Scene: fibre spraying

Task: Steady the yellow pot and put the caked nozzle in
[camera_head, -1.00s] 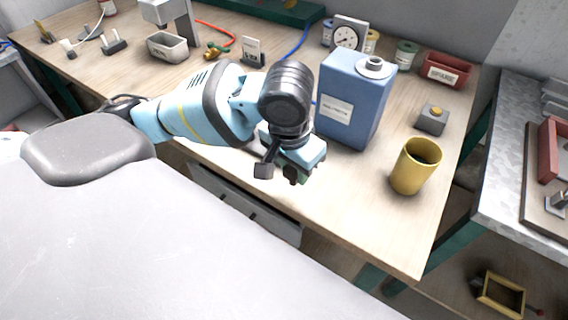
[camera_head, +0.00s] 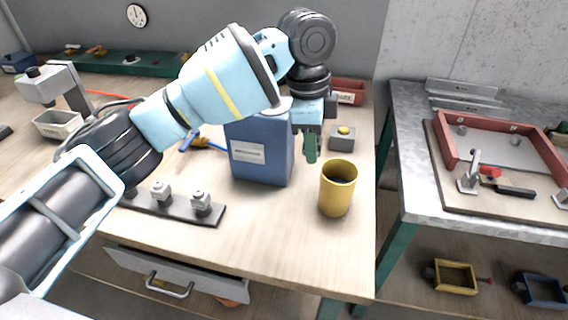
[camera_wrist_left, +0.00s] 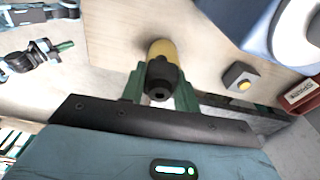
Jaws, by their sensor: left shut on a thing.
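The yellow pot (camera_head: 337,190) stands upright near the right front edge of the wooden bench. My left gripper (camera_head: 310,150) is above it, slightly to its left and behind, with its green fingers pointing down. In the left wrist view the fingers (camera_wrist_left: 160,92) are shut on a dark, round-ended piece, the nozzle (camera_wrist_left: 160,78). The pot (camera_wrist_left: 160,47) shows just behind the nozzle there, partly covered by it. The nozzle is hidden in the head view.
A blue canister (camera_head: 262,150) stands left of the pot, close to my left gripper. A small grey box with a yellow button (camera_head: 342,138) is behind the pot. A dark rack (camera_head: 180,208) with pale fittings lies front left. Bench right of the pot is narrow.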

